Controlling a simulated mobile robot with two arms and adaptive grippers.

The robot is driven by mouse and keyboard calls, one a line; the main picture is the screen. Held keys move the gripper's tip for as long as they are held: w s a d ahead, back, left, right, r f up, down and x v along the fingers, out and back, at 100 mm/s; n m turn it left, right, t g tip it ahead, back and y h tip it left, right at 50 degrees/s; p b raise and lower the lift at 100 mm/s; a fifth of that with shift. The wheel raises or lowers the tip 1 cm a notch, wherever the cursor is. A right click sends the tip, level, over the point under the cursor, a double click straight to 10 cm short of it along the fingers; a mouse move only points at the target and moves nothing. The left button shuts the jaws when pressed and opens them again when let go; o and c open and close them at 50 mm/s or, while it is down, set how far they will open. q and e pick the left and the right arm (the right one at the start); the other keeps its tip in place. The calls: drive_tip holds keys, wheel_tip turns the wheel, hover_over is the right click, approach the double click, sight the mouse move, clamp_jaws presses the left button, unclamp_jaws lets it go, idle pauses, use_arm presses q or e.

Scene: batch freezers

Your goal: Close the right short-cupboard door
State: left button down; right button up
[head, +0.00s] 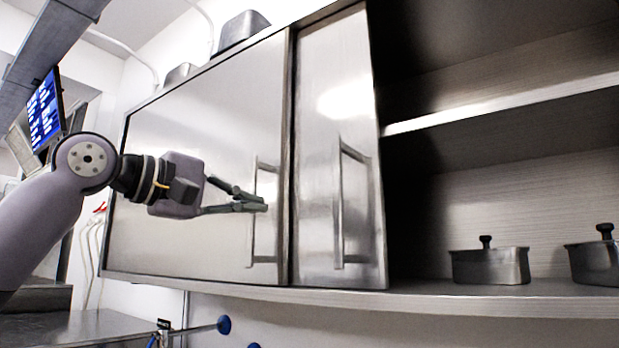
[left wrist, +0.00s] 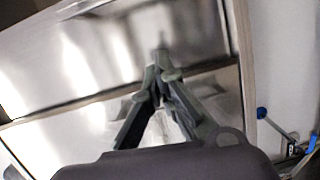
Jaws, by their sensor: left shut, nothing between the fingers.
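The short cupboard has two steel doors with vertical bar handles, side by side on the left part of its front. The right door (head: 313,150) overlaps the left door (head: 205,130), and its handle (head: 340,210) is free. The cupboard's right part stands open, showing its shelves. My left gripper (head: 262,205) is shut and empty, its fingertips close to the left door's handle (head: 267,250); I cannot tell if they touch. In the left wrist view, the closed fingers (left wrist: 160,74) point at the steel door front. My right gripper is not in view.
Two lidded steel pots (head: 490,265) (head: 597,262) stand on the cupboard's bottom shelf at right. Metal containers (head: 243,27) sit on top. A blue-lit screen (head: 45,112) hangs at left. A blue-ended rod (head: 223,325) sticks out below the cupboard.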

use_arm(q)
wheel_tip(320, 180, up, 4)
drive_tip(key=s+a, duration=0.1)
drive_tip(key=s, duration=0.2)
drive_tip(key=w+d+p, duration=0.5)
drive_tip(key=d+p, duration=0.1)
drive_tip(key=d, duration=0.4)
drive_tip(key=shift+d+r+h, duration=0.15)
drive_tip(key=shift+d+h, duration=0.15)
drive_tip(key=shift+h, duration=0.1)
drive_tip(key=shift+w, duration=0.1)
